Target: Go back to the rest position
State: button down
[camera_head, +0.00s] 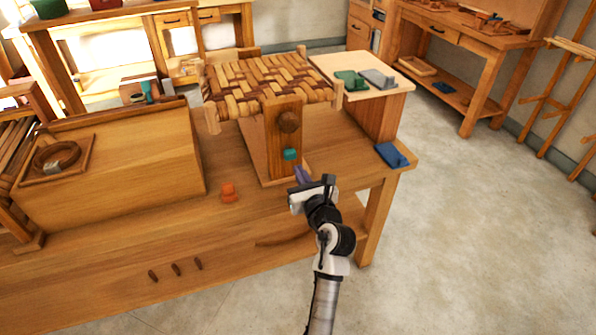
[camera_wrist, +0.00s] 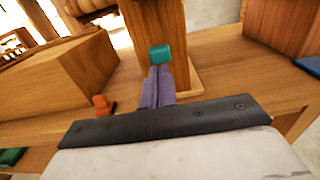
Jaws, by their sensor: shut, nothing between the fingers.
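My gripper (camera_head: 302,174) is at the front edge of the workbench (camera_head: 200,232), in front of the wooden stand (camera_head: 282,140) that carries the woven bark seat (camera_head: 268,78). In the wrist view its two purple fingers (camera_wrist: 159,86) are pressed together with nothing between them. Their tips point at a teal piece (camera_wrist: 160,54) on the stand's post; whether they touch it I cannot tell. The teal piece also shows in the head view (camera_head: 290,154).
An orange clamp-like piece (camera_head: 228,193) lies left of the stand. A blue item (camera_head: 392,155) lies at the bench's right corner. A large wooden box (camera_head: 110,165) fills the left. Open floor (camera_head: 480,230) is to the right.

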jog(key=b+v, duration=0.1)
jog(key=v, duration=0.8)
jog(key=shift+s+d+b, duration=0.2)
jog(key=shift+s+b, duration=0.15)
jog(key=shift+b, duration=0.05)
